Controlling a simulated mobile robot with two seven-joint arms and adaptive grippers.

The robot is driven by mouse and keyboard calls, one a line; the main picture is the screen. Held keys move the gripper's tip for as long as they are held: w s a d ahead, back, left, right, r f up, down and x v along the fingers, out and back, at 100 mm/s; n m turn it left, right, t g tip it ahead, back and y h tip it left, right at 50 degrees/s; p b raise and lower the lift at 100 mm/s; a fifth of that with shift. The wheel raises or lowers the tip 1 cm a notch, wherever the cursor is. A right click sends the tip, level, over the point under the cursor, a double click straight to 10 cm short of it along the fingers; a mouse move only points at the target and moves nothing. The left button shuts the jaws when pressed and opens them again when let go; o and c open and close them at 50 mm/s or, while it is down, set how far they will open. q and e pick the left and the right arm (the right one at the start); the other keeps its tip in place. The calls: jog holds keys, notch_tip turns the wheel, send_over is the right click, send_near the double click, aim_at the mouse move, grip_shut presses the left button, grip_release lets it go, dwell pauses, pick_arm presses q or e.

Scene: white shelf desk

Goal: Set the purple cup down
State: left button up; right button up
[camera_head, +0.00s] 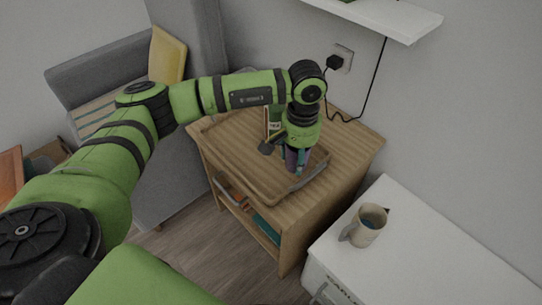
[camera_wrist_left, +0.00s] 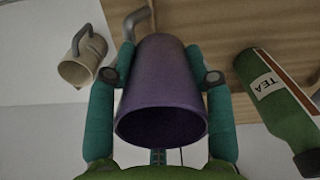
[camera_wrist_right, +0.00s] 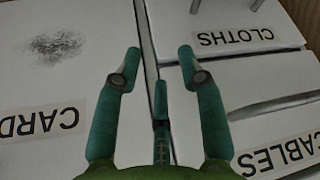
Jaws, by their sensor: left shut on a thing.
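The purple cup (camera_wrist_left: 162,85) is between the two teal fingers of my left gripper (camera_wrist_left: 160,78), which is shut on it. Its open mouth faces the wrist camera. In the head view the cup (camera_head: 291,158) shows only in part behind the left gripper (camera_head: 298,160), over the wooden tray (camera_head: 262,192) on the small wooden table. I cannot tell whether its base touches the tray. My right gripper (camera_wrist_right: 157,68) is open and empty above white surfaces with printed labels; it does not show in the head view.
A green tea bottle (camera_wrist_left: 282,108) stands close to the cup; it also shows in the head view (camera_head: 273,122).

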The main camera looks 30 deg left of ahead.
pick_arm(q)
send_over(272, 173)
notch_tip(272, 173, down, 4)
notch_tip(272, 173, down, 4)
jog(key=shift+r+p, duration=0.1)
jog(key=shift+p, duration=0.2)
jog(key=shift+w+f, duration=0.1)
jog(key=shift+f, duration=0.1)
pick_arm(e)
jog(key=shift+s+d, duration=0.1)
jog(key=shift+s, duration=0.85)
pick_arm(q)
jog(key=shift+f, duration=0.1)
pick_arm(e)
jog(key=shift+f, duration=0.1)
pick_arm(q)
jog(key=o, duration=1.3)
jog(key=shift+o, duration=0.2)
pick_arm(e)
jog(key=shift+w, duration=0.2)
jog(key=shift+w, duration=0.1)
